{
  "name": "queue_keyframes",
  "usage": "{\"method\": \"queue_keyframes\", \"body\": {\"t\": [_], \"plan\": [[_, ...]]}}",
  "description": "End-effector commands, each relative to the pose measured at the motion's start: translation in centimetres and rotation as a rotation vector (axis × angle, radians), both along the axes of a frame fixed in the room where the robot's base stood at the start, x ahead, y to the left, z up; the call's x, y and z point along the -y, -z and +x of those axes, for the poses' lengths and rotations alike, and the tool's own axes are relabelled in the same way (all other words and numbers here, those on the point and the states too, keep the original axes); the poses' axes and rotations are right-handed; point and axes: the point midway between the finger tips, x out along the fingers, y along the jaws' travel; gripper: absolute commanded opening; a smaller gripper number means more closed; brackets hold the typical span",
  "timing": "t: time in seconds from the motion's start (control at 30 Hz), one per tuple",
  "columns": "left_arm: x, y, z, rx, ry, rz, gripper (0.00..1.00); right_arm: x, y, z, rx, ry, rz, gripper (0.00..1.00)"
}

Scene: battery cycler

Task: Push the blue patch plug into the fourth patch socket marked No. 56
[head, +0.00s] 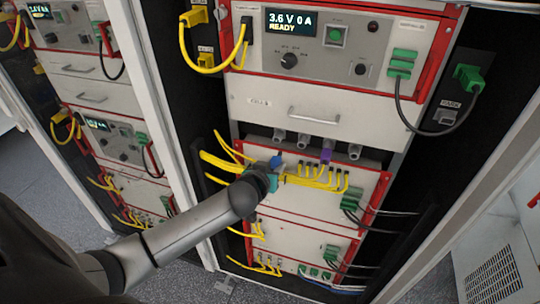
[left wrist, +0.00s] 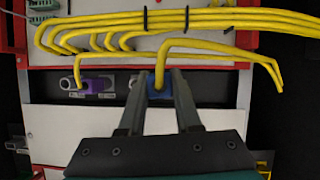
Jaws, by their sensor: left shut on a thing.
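The blue patch plug (head: 277,161) shows at my left gripper (head: 270,170) in the head view. In the left wrist view the blue plug (left wrist: 160,86) sits between the two fingers of my left gripper (left wrist: 162,80), with a yellow cable leaving it. The gripper is shut on it. A row of grey patch sockets (head: 303,140) runs under the drawer. The blue plug is near the left end of this row; whether it touches a socket is hidden. The socket numbers are too small to read. My right gripper is out of view.
A purple plug (head: 326,156) sits at a socket right of the blue one. It also shows in the left wrist view (left wrist: 97,86). Yellow cables (head: 318,180) crowd the panel below. A drawer (head: 270,105) is above. Black cables (head: 385,212) hang at right.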

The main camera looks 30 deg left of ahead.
Motion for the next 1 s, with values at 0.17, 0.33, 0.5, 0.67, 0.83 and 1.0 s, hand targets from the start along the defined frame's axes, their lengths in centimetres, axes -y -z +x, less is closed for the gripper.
{"method": "queue_keyframes", "body": {"t": [0.17,0.33,0.5,0.67,0.83,1.0], "plan": [[7.2,2.3,0.8,0.081,0.007,-0.355,0.01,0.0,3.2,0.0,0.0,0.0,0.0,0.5],[13.2,2.2,1.3,0.192,0.0,-0.831,0.01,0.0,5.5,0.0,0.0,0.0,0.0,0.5],[17.2,1.1,1.5,0.279,-0.003,-1.183,0.01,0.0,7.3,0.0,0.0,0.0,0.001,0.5],[19.4,0.0,1.6,0.326,-0.004,-1.371,0.01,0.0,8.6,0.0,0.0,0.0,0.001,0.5],[20.2,-0.8,1.7,0.344,-0.004,-1.44,0.01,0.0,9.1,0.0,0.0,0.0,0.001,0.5],[20.1,-0.8,2.6,0.345,-0.001,-1.443,0.01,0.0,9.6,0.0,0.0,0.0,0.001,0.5]]}}
